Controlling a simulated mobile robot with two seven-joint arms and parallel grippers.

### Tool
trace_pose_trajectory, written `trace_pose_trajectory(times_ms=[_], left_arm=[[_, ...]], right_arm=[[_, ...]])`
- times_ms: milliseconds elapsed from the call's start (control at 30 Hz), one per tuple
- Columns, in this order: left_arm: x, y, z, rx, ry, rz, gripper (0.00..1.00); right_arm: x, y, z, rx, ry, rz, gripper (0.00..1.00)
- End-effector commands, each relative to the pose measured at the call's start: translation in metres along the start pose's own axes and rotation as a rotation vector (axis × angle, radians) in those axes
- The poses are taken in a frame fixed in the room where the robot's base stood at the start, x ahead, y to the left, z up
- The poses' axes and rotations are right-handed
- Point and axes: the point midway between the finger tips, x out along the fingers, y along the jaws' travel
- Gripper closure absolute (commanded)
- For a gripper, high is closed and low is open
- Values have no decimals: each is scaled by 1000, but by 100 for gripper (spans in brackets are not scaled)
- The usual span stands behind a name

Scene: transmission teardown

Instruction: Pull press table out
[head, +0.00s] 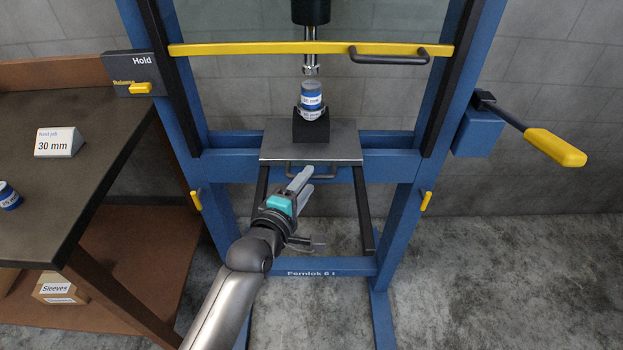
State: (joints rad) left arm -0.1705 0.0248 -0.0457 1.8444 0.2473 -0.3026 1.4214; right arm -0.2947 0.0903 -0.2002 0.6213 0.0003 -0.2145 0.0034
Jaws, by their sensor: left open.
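The press table (338,143) is a grey metal plate in the blue press frame (390,178), at the middle of the head view. A dark handle (318,176) runs along its front edge. A black block on the plate holds a blue and white labelled cylinder (312,98) under the press ram (311,62). My left gripper (307,182) is open, its fingers pointing up and right at the handle. The fingers overlap the handle in the picture; I cannot tell whether they touch it. My right gripper is not in view.
Two dark rails (363,212) slope down in front of the table. A yellow guard bar (310,48) crosses above. A yellow-handled lever (553,147) sticks out at right. A dark workbench (85,185) with a "30 mm" sign (58,143) stands at left. Floor at right is clear.

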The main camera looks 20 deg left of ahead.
Motion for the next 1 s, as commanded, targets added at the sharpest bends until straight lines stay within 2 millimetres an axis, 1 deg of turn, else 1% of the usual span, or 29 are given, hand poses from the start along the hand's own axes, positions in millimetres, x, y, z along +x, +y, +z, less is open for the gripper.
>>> trace_pose_trajectory(times_ms=[33,100,300,633,667,1000], left_arm=[[8,-1,0,-1,-1,2,55],[16,-1,0,0,-1,1,55],[29,-1,0,0,0,-1,55],[32,0,0,0,0,-1,55],[32,0,0,0,0,-1,56],[31,0,0,0,0,-1,95]], right_arm=[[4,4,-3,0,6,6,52],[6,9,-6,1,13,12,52],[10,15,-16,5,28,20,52],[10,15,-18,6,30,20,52],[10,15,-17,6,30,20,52],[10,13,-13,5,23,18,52]])
